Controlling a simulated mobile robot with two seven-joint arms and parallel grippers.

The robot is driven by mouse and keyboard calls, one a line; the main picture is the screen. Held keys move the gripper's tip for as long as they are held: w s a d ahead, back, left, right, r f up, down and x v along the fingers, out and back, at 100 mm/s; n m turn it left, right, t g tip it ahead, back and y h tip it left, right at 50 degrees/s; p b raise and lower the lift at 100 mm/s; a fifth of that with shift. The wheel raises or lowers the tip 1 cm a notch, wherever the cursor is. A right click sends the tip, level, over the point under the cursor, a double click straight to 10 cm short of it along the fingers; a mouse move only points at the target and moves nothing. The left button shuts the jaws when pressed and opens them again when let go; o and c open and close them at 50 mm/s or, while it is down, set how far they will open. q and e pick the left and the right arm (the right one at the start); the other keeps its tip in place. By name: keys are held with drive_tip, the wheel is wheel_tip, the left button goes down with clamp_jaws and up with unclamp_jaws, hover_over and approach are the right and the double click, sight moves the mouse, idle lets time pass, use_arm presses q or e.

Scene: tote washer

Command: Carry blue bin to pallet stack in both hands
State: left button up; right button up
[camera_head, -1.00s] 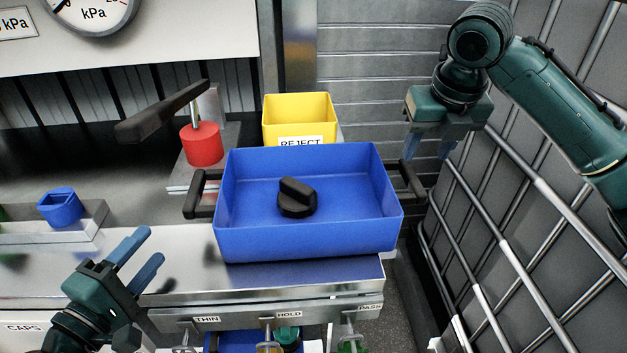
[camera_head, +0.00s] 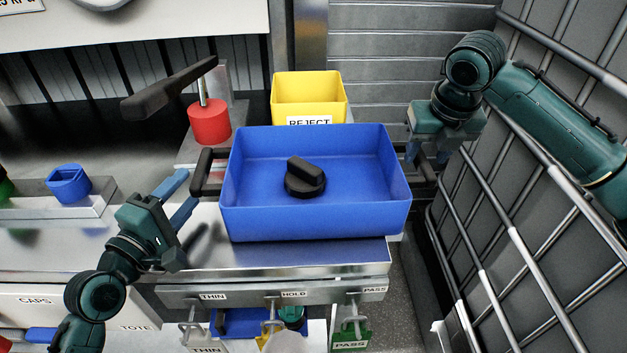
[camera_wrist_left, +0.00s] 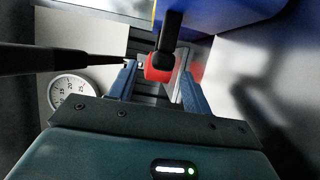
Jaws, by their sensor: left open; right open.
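The blue bin (camera_head: 315,222) sits upright on the metal counter, with a black knob-like part (camera_head: 305,178) inside it. It has a black handle on its left side (camera_head: 205,172) and one on its right side, partly hidden by my right gripper. My left gripper (camera_head: 184,190) is open just left of and in front of the left handle, its fingers pointing at it. In the left wrist view the black handle (camera_wrist_left: 170,35) shows ahead, between and beyond the open fingers (camera_wrist_left: 157,85). My right gripper (camera_head: 428,155) is open at the right handle, fingers pointing down.
A yellow REJECT bin (camera_head: 310,98) stands behind the blue bin. A red cylinder (camera_head: 209,122) with a long dark lever (camera_head: 180,90) stands back left. A small blue cup (camera_head: 69,184) is on a ledge at left. A barred metal frame (camera_head: 490,220) closes off the right side.

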sight(201, 173)
use_arm(q)
drive_tip(key=x, duration=0.6)
use_arm(e)
drive_tip(key=x, duration=0.6)
use_arm(q)
drive_tip(key=shift+c, duration=0.4)
use_arm(e)
drive_tip(key=shift+c, duration=0.5)
use_arm(q)
clamp_jaws()
use_arm(e)
clamp_jaws()
